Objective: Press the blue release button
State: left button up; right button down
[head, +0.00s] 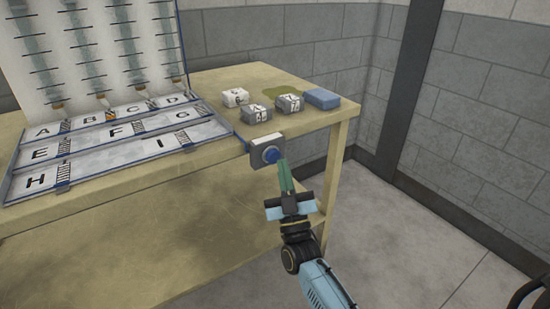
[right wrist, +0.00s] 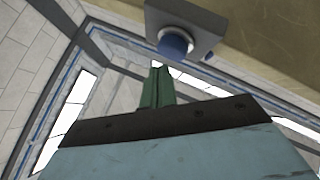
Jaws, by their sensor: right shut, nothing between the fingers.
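The blue release button (head: 271,155) sits on a grey box (head: 260,146) fixed to the front edge of the table. In the right wrist view the blue button (right wrist: 175,43) is at the top centre, on its grey housing (right wrist: 200,22). My right gripper (head: 283,166) is shut and empty, its green fingers pointing up at the button from the lower right. In the right wrist view its fingertips (right wrist: 160,72) are just below the button, and a small gap seems to show. Whether they touch is hard to tell. My left gripper is not in view.
The wooden table (head: 180,215) carries a sloped rack (head: 100,140) with lettered lanes at the left. Several marked grey and white blocks, one being a white block (head: 235,97), and a blue block (head: 322,98) lie on its right end. Free floor is at the right.

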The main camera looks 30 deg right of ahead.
jog(key=shift+w, duration=0.45)
jog(key=shift+w+b, duration=0.4)
jog(key=shift+w, duration=0.05)
dwell(0.7)
dwell(0.3)
jog(key=shift+s+p, duration=0.65)
jog(key=shift+s, duration=0.3)
jog(key=shift+s+d+p, duration=0.2)
jog(key=shift+s+p, duration=1.2)
jog(key=shift+s, duration=1.05)
